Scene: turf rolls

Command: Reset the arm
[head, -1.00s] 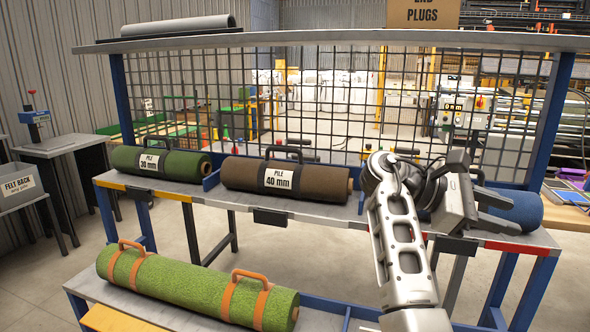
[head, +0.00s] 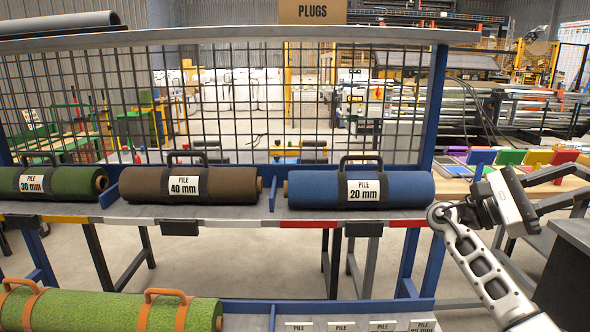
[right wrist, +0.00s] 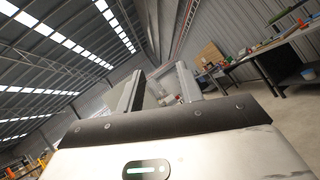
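My right gripper (head: 557,190) is at the right of the head view, raised to the right of the rack and clear of the rolls. Its fingers are spread apart with nothing between them; they also show in the right wrist view (right wrist: 160,88), pointing toward the far wall and roof. My left gripper is not in view. A blue roll (head: 410,189) labelled 20 mm lies on the upper shelf at the right. A brown roll (head: 225,190) labelled 40 mm lies in the middle, and a dark green roll (head: 75,182) labelled 30 mm at the left.
A bright green roll (head: 95,312) with orange straps lies on the lower shelf. A wire mesh panel (head: 230,100) stands behind the rolls. A wooden table (head: 455,186) with coloured samples is at the right, and a dark cabinet (head: 568,262) stands at the right edge.

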